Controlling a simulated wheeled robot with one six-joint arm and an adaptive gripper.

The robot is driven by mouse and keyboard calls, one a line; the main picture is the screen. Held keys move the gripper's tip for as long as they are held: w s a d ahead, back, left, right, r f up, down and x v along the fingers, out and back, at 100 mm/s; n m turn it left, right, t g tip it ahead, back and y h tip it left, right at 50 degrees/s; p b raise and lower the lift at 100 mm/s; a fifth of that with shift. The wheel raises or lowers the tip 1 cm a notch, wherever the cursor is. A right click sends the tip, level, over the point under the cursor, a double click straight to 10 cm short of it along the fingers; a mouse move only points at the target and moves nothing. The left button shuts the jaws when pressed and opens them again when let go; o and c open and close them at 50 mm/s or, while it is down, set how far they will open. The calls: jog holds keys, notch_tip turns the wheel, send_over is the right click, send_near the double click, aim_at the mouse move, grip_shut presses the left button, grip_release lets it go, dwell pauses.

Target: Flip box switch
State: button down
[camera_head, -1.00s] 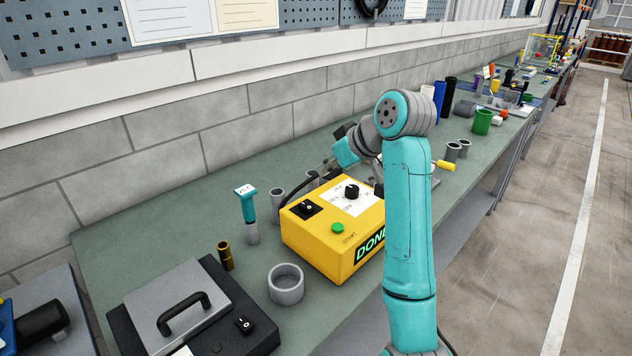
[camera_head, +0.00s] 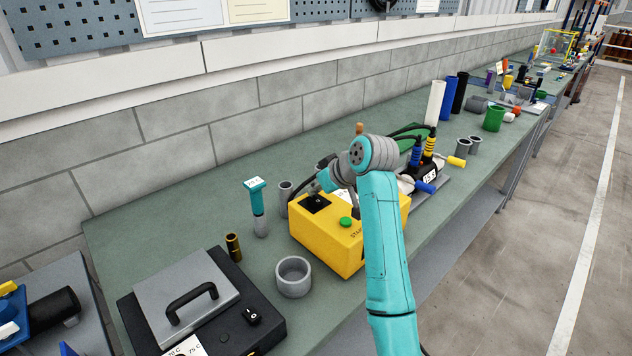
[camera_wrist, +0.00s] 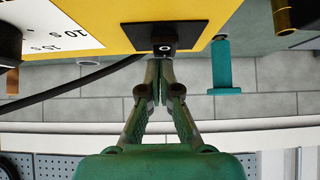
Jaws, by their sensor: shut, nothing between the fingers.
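The yellow box (camera_head: 320,238) stands on the green bench, with a green button (camera_head: 346,222) on its top. A black switch (camera_head: 316,203) on a square black plate sits near the box's far left corner. In the wrist view the switch (camera_wrist: 165,47) shows on its plate at the top, with an "O" mark on its face. My gripper (camera_wrist: 160,72) is shut and empty, its fingertips right at the switch; I cannot tell whether they touch it. In the head view my arm hides the dial and most of the box's right side.
A teal-topped tool (camera_head: 257,205) stands left of the box, with a grey ring (camera_head: 294,277) and a brass tube (camera_head: 233,247) nearby. A hot plate with a handle (camera_head: 192,296) lies at front left. A black cable runs behind the box.

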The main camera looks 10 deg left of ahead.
jog(key=shift+f, duration=0.15)
jog(key=shift+a+f, duration=0.1)
jog(key=shift+f, duration=0.2)
dwell(0.3)
jog(key=shift+s+d, duration=0.4)
jog(key=shift+d, duration=0.25)
jog(key=shift+s+d+f, duration=0.1)
